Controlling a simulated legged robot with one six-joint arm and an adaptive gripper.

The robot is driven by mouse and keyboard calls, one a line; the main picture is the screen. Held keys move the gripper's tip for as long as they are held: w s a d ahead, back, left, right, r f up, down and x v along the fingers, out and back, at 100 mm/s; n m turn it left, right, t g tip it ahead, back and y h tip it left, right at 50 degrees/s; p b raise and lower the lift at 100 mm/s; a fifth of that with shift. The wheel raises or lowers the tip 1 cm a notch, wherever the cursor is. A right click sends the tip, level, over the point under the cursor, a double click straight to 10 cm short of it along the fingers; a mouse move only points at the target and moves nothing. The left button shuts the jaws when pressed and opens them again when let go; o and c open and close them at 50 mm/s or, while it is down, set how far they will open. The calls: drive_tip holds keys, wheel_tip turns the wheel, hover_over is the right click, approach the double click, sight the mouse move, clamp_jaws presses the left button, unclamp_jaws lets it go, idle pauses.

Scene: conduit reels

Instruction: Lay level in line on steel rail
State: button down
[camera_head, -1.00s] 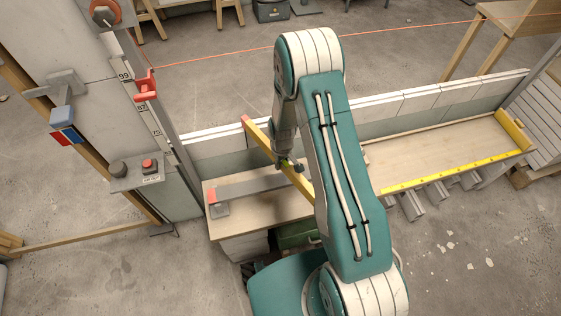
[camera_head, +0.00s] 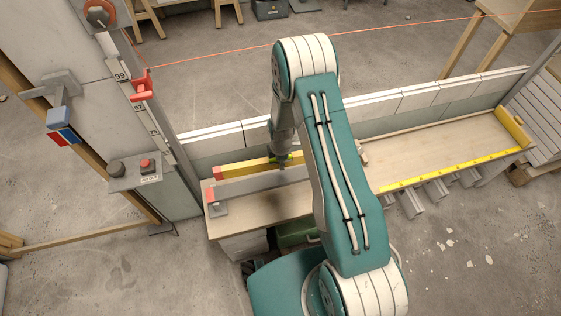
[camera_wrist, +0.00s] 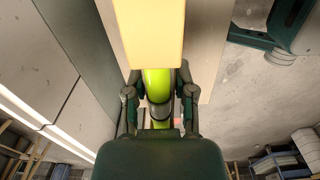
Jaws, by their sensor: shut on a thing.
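The level (camera_head: 243,167) is a yellow bar with a red end cap at its left; my arm hides its right part. My gripper (camera_head: 284,160) is shut on it near a yellow-green section. In the head view the level lies nearly parallel to the grey steel rail (camera_head: 245,186), showing just beyond the rail's far edge. I cannot tell whether it is above the rail or touches it. The rail has a red left end, and my arm hides its right part. In the wrist view the level (camera_wrist: 148,35) runs upward from between the fingers (camera_wrist: 158,95).
The rail is on a wooden bench top (camera_head: 260,208). A low block wall (camera_head: 400,108) runs behind it. A yellow measuring strip (camera_head: 450,169) lies along the bench's front right edge. A post with a red button box (camera_head: 147,166) stands at left. An orange string (camera_head: 220,56) crosses behind.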

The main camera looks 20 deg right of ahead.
sight(280, 177)
drive_tip(key=shift+f, duration=4.2)
drive_tip(key=shift+f, duration=0.2)
drive_tip(key=shift+c, duration=1.8)
unclamp_jaws()
drive_tip(key=shift+r, duration=0.1)
